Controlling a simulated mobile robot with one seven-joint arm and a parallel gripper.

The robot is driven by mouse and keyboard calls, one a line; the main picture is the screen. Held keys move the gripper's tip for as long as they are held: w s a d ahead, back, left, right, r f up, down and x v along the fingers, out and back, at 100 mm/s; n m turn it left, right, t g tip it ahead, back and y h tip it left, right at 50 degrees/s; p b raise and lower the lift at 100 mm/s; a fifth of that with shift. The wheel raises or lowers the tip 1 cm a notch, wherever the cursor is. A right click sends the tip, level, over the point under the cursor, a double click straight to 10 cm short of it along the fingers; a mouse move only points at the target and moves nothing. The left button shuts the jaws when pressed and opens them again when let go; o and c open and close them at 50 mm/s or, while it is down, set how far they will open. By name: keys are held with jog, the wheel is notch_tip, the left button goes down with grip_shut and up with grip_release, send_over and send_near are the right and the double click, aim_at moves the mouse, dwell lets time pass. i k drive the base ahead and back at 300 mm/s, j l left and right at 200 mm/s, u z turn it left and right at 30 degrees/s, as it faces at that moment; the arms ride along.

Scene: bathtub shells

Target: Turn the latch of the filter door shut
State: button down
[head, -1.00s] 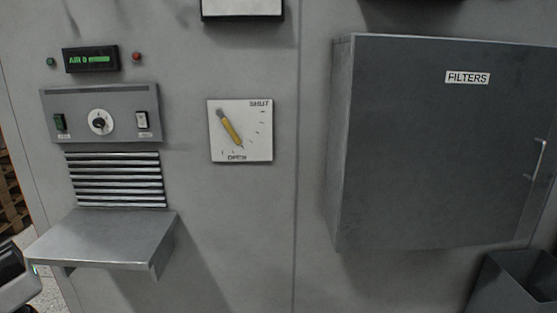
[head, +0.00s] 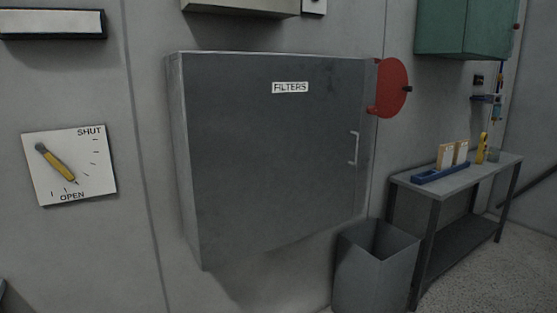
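The filter door (head: 270,150) is the dark grey front of a wall box labelled FILTERS, in the middle of the head view. It appears closed against the box. A thin pale upright handle (head: 354,148) sits near its right edge; I cannot tell whether this is the latch. My gripper is not in view.
A dial plate (head: 70,165) marked SHUT and OPEN, with a yellow pointer, is on the wall at left. A grey open bin (head: 375,265) stands below the box's right side. A metal table (head: 460,172) with a blue rack (head: 440,174) is at right. Floor shows at lower right.

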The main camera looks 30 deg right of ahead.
aim_at(371, 110)
jog(key=j+z, duration=0.2)
jog(key=z, duration=0.3)
jog(key=k+j+z, duration=0.15)
jog(key=z, duration=0.3)
